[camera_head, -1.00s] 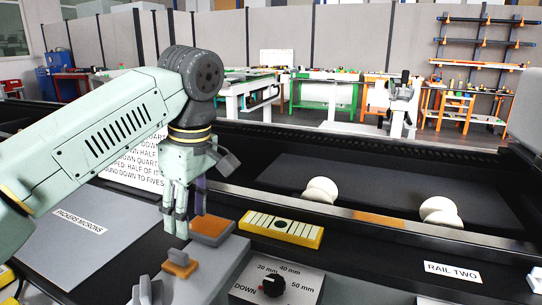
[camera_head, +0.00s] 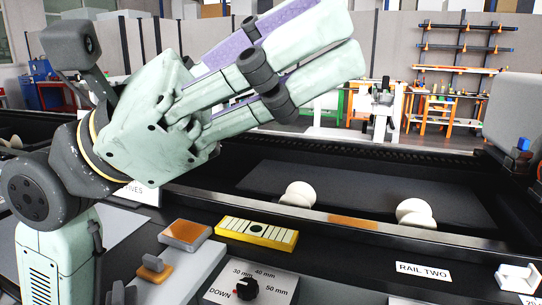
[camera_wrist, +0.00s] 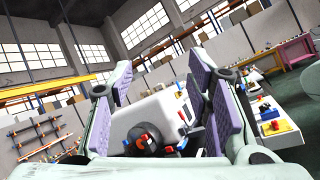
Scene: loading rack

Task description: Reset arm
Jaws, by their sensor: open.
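My gripper (camera_head: 300,62) is raised in front of the head camera, pale green with purple inner pads, its fingers pointing to the upper right. The fingers are apart and nothing is between them. In the wrist view my gripper (camera_wrist: 165,95) shows its purple pads on both sides, with the room, windows and ceiling beyond. The gripper is above the console and touches nothing that I can see. My arm bends up at the left and hides part of the console's left side and the sign there.
Below are a yellow-framed strip (camera_head: 257,233), an orange-topped block (camera_head: 186,234), a dial (camera_head: 245,289) and the RAIL TWO label (camera_head: 423,270). White rounded pieces (camera_head: 298,195) (camera_head: 415,213) stand at the dark trough (camera_head: 350,190). Workbenches and shelves (camera_head: 465,50) stand far behind.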

